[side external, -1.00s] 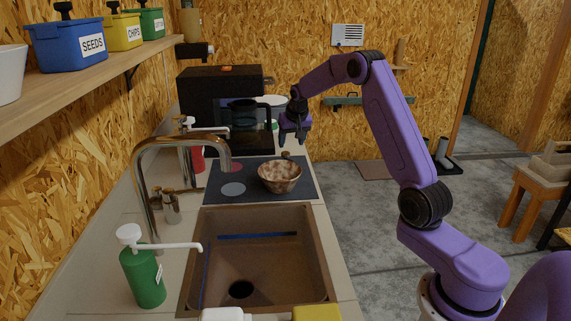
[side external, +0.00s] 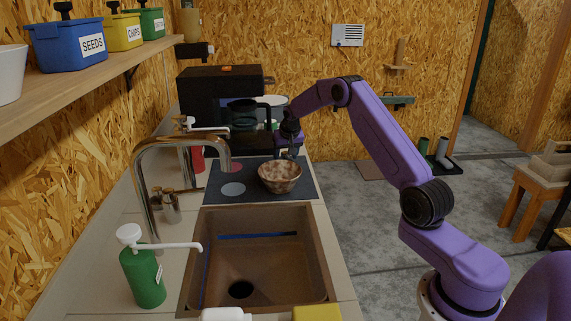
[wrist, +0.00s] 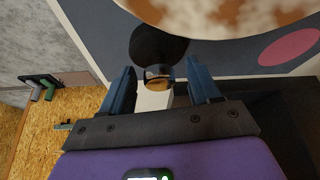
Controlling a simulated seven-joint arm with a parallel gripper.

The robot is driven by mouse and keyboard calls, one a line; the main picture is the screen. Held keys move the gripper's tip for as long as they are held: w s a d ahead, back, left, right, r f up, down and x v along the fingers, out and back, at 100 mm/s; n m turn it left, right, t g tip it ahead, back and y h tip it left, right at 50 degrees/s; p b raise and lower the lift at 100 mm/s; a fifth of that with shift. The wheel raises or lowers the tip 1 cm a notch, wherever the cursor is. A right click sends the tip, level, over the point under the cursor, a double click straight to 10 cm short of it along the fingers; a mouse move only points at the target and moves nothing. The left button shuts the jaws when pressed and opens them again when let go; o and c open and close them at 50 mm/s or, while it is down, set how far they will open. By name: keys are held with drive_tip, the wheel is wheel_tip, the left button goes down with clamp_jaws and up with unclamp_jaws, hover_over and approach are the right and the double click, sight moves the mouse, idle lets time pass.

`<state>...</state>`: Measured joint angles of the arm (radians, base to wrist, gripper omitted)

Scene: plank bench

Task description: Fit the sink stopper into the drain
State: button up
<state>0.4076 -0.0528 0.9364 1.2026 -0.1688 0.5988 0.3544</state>
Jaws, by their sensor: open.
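The sink stopper (wrist: 158,45) shows in the wrist view as a dark round disc with a shiny metal knob. It is beside the bowl on the dark mat; in the side view my gripper and the bowl mostly hide it. My gripper (side external: 290,152) is low behind the bowl. In the wrist view my gripper (wrist: 160,74) is open, with one blue finger on each side of the knob. I cannot tell if either finger touches it. The drain (side external: 241,289) is a dark round hole in the floor of the brown sink (side external: 322,265).
The speckled bowl (side external: 279,177) stands on the dark mat (side external: 222,175), close to my gripper. The tall faucet (side external: 150,180) arches over the sink's far left corner. A green soap bottle (side external: 143,275) stands left of the sink. A black appliance (side external: 215,90) is behind the mat.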

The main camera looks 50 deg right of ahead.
drive_tip(key=c, duration=1.1)
drive_tip(key=shift+r, duration=0.1)
